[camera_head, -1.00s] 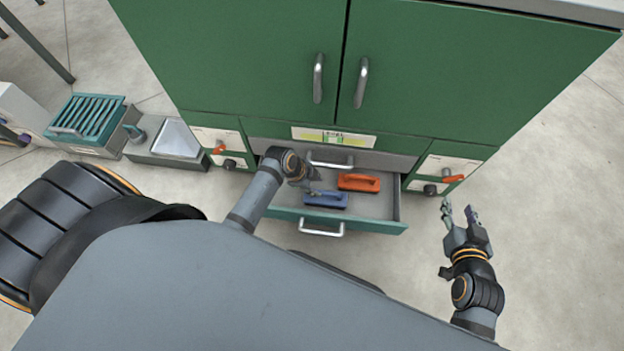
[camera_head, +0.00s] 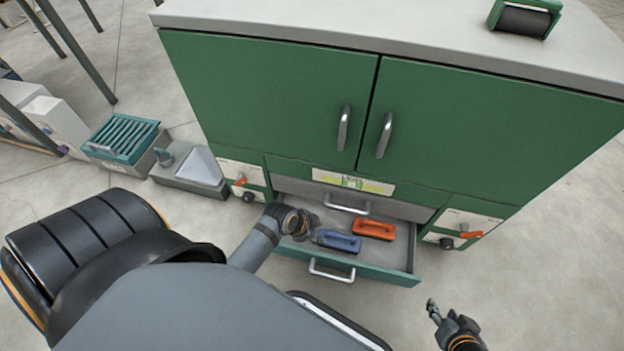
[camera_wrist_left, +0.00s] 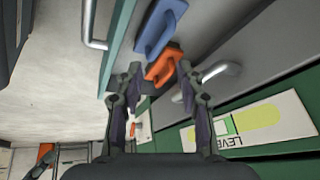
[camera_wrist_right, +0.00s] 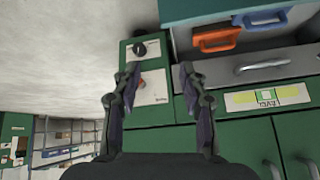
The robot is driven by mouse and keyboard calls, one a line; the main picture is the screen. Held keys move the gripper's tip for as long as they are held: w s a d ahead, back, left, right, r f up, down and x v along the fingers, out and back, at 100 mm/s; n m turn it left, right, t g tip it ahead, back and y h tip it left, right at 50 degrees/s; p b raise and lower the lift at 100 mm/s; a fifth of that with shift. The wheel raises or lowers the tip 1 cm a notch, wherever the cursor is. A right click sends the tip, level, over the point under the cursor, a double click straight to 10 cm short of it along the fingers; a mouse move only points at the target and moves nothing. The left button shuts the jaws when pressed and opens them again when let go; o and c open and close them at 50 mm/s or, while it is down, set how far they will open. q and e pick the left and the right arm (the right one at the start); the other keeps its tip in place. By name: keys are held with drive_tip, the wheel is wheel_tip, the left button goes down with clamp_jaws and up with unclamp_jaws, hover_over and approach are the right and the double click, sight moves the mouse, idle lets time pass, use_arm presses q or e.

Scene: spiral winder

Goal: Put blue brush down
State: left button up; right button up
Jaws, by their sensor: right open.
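The blue brush (camera_head: 338,242) lies in the open drawer (camera_head: 385,274) beside an orange brush (camera_head: 375,229). My left gripper (camera_head: 308,224) is over the left part of the drawer, left of the blue brush. In the left wrist view its fingers (camera_wrist_left: 161,75) are apart and hold nothing. The blue brush (camera_wrist_left: 158,28) shows beyond them, with the orange brush (camera_wrist_left: 163,62) nearer the tips. My right gripper (camera_head: 433,308) is open and empty, outside the drawer at its front right. The right wrist view shows both brushes, blue (camera_wrist_right: 262,17) and orange (camera_wrist_right: 216,38), beyond its spread fingers (camera_wrist_right: 158,72).
The green cabinet (camera_head: 270,100) rises behind the drawer. Panels with orange knobs flank it (camera_head: 470,235). The drawer handle (camera_head: 331,270) juts out in front. A green-slatted box (camera_head: 120,140) stands at left. The floor at right is clear.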

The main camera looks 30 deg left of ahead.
use_arm(q)
drive_tip(key=s+a+r+n+t+y, duration=0.1)
drive_tip(key=s+r+n+t, duration=0.1)
drive_tip(key=s+r+n, duration=0.3)
drive_tip(key=shift+a+r+n, duration=0.4)
drive_tip(key=shift+n, duration=1.6)
drive_tip(key=shift+s, duration=0.1)
